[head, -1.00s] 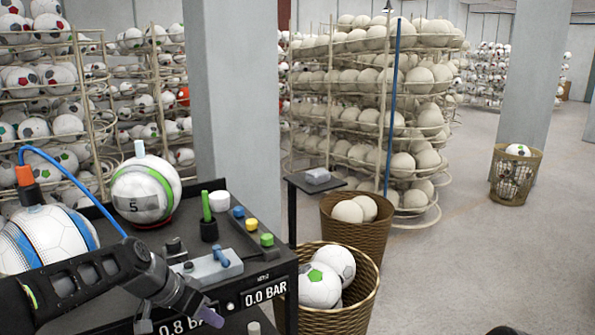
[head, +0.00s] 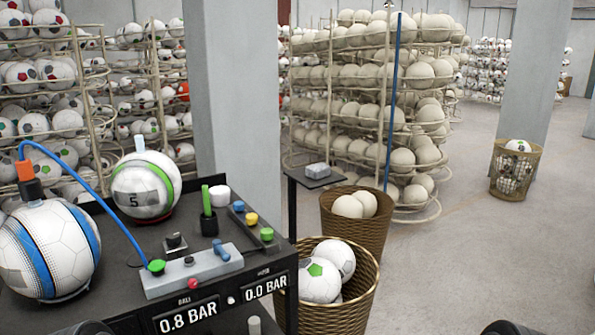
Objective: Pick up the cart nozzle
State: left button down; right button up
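The cart (head: 105,225) has a dark top at the lower left. A nozzle with an orange cap and black base (head: 28,180) sits on top of a white ball with blue bands (head: 55,250). A blue hose (head: 75,172) runs from it to a green fitting (head: 157,267) on a grey control block (head: 190,275). I cannot tell for certain which part is the cart nozzle. Neither gripper shows; only dark rounded shapes, perhaps parts of my arms, show at the bottom edge.
A ball marked 5 (head: 145,186) stands on the cart, near a green stick in a black cup (head: 208,215) and coloured buttons. The cart front reads 0.8 BAR and 0.0 BAR. Wicker baskets (head: 355,225) stand at its right.

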aim_at(30, 187)
jog(key=u, duration=1.4)
